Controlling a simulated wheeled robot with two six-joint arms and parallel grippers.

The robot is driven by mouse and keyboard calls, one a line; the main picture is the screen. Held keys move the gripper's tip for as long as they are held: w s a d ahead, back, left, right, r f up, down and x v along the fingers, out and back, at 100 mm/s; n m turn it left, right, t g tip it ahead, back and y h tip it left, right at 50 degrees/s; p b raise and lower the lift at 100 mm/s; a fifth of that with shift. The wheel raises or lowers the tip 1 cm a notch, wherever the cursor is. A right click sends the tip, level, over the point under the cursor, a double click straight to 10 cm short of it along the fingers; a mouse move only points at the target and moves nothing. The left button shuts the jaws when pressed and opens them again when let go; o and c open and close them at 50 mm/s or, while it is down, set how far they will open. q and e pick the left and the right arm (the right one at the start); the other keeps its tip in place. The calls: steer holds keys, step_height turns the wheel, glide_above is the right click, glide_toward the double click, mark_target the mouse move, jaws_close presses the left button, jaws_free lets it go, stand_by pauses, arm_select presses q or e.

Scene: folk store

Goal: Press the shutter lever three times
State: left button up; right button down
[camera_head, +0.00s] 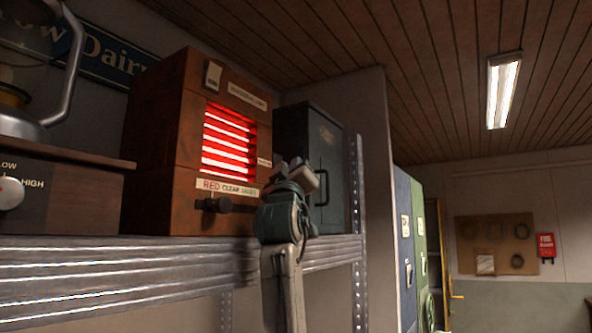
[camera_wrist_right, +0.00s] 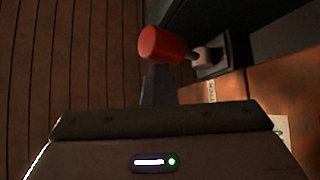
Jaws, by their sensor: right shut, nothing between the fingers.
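The wooden box (camera_head: 165,150) stands on a metal shelf, with a slatted window (camera_head: 230,143) glowing red. The shutter lever (camera_wrist_right: 162,45) shows in the right wrist view as a red cylindrical handle on a short shaft from a mount. In the head view my arm seems to cover it. My right gripper (camera_head: 305,176) is shut and empty beside the box's right side. Its fingertips (camera_wrist_right: 158,84) appear just below the red handle; I cannot tell whether they touch. My left gripper is out of view.
A dark metal cabinet (camera_head: 325,150) stands close behind my right gripper. The metal shelf (camera_head: 120,275) runs below the box. A wooden unit with a dial (camera_head: 70,195) is at the left. Open room lies to the right.

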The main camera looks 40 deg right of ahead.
steer(key=shift+w+f, duration=0.15)
steer(key=shift+f, duration=0.1)
stand_by(0.4)
steer(key=s+a+f+b, duration=0.3)
steer(key=s+a+b, duration=0.5)
steer(key=s+a, duration=0.3)
steer(key=shift+s+b, duration=0.15)
steer(key=shift+b, duration=0.2)
steer(key=shift+a, duration=0.15)
